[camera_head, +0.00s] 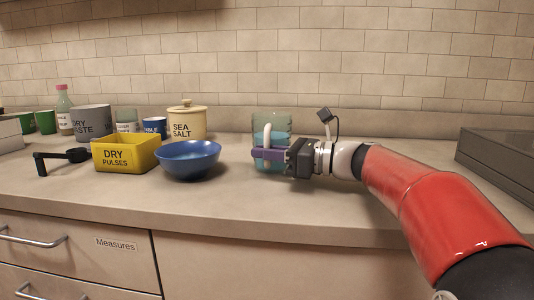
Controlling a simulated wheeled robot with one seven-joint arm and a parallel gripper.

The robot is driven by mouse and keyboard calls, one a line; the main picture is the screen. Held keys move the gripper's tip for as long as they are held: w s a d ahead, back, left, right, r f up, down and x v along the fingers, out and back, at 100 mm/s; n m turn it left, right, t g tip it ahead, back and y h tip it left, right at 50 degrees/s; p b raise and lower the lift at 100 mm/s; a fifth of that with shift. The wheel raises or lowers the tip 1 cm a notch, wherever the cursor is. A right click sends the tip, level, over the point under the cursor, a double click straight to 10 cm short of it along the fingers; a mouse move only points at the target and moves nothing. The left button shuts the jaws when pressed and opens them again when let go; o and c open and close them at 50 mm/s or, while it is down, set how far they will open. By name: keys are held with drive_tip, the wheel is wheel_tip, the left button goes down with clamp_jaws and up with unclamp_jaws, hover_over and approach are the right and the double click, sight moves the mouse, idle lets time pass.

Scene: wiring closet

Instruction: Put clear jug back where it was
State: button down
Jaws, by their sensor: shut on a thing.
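The clear jug (271,124) is a see-through greenish vessel with blue contents and a pale handle, upright at the middle of the counter. My gripper (268,154) reaches in from the right and is shut on the jug at its lower half, with a purple finger across its front. The jug's lower part is partly hidden by the gripper. I cannot tell whether its base touches the counter.
A blue bowl (188,160), a yellow "DRY PULSES" box (125,154) and a cream "SEA SALT" canister (187,122) stand left of the jug. A dark box (499,158) is at far right. The counter (220,205) is clear in front.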

drive_tip(key=shift+f, duration=0.15)
drive_tip(key=c, duration=1.5)
unclamp_jaws()
drive_tip(key=shift+o, duration=0.2)
drive_tip(key=v, duration=1.2)
drive_tip(key=shift+r, duration=0.2)
